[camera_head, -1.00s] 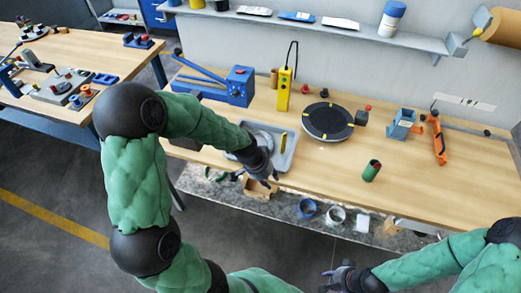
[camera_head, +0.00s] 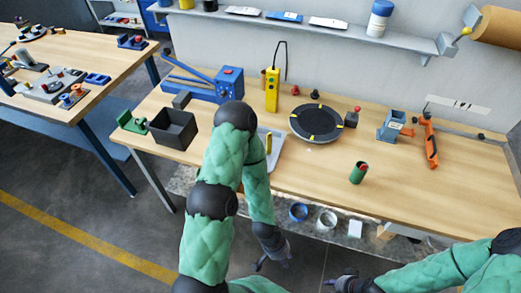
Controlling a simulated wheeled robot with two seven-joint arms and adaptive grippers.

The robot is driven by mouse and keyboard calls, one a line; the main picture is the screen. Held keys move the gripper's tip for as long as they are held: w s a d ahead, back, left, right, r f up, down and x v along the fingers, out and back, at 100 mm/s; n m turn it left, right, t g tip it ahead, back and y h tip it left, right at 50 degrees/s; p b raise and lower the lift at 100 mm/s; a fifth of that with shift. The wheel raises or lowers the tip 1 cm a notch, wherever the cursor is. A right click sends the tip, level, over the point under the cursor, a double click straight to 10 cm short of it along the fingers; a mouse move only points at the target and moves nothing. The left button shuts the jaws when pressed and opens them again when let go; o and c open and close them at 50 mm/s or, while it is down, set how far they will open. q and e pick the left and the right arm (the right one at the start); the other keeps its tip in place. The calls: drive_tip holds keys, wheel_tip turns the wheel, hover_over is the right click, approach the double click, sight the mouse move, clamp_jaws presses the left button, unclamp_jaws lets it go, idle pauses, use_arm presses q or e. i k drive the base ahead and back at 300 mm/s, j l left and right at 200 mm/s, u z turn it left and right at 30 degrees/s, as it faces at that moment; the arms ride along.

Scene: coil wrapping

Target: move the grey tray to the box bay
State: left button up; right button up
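The light grey tray (camera_head: 275,153) lies on the workbench near its front edge, with a yellow item (camera_head: 268,143) at it. My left arm covers its left part. My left gripper (camera_head: 272,264) hangs in front of the bench, below the tray and apart from it; its fingers look spread and empty. My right gripper (camera_head: 340,280) is low at the bottom of the view, away from the tray, and its finger state is too small to tell. I cannot make out which place is the box bay.
A dark open box (camera_head: 173,128) and a green item (camera_head: 132,122) stand at the bench's left end. A round black turntable (camera_head: 316,122), a yellow remote (camera_head: 272,90) and a green cylinder (camera_head: 358,173) are around the tray. The bench front at right is mostly clear.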

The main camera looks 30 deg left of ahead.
sight(486, 185)
drive_tip(key=i+l+u, duration=0.1)
drive_tip(key=l+u, duration=0.7)
drive_tip(key=l, duration=0.25)
